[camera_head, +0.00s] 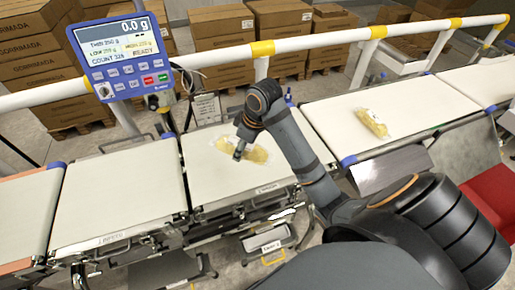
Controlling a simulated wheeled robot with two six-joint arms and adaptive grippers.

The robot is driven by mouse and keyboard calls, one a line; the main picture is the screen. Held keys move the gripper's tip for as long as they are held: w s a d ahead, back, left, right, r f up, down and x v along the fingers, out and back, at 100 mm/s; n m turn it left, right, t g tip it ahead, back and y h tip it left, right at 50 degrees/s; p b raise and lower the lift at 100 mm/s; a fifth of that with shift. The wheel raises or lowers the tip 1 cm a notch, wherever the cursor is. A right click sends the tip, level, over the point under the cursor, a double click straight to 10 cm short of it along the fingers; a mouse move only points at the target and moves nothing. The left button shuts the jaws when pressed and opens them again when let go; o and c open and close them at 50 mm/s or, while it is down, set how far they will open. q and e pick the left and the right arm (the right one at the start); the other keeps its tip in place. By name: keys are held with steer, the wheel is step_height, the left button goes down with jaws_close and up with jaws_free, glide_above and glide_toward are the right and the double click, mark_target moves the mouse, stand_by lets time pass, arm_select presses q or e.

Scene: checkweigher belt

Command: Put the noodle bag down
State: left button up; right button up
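A noodle bag (259,155), pale yellow in clear wrap, is over the middle weighing belt (205,180). My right gripper (239,153) points down at the bag's middle and appears shut on it, with the bag showing on both sides. The fingertips are small and partly merged with the bag, and I cannot tell whether the bag touches the belt. The display (118,47) reads 0.0 g and READY. A second noodle bag (372,122) lies on the right belt (340,125). My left gripper is not in view.
An empty belt (115,195) lies to the left. A white and yellow rail (330,38) runs behind the belts, with stacked cartons (222,40) beyond. A grey sloped plate (392,170) and a red bin (492,190) are at the right.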

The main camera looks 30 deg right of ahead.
steer(key=w+d+f+b, duration=0.1)
steer(key=d+f, duration=0.1)
steer(key=w+d+f, duration=0.1)
steer(key=d+f, duration=0.1)
steer(key=d, duration=0.1)
steer(key=w+d+f+b, duration=0.1)
steer(key=w+d+f, duration=0.1)
steer(key=shift+d+f+b, duration=0.2)
steer(key=shift+d+b, duration=0.1)
steer(key=shift+d, duration=0.05)
steer(key=shift+w+d+f, duration=0.2)
steer(key=shift+d+f, duration=0.25)
steer(key=shift+f, duration=0.2)
steer(key=f, duration=0.3)
steer(key=shift+w+d+f+p, duration=0.1)
steer(key=shift+d+f+p, duration=0.05)
steer(key=shift+d+p, duration=0.25)
steer(key=shift+f, duration=0.35)
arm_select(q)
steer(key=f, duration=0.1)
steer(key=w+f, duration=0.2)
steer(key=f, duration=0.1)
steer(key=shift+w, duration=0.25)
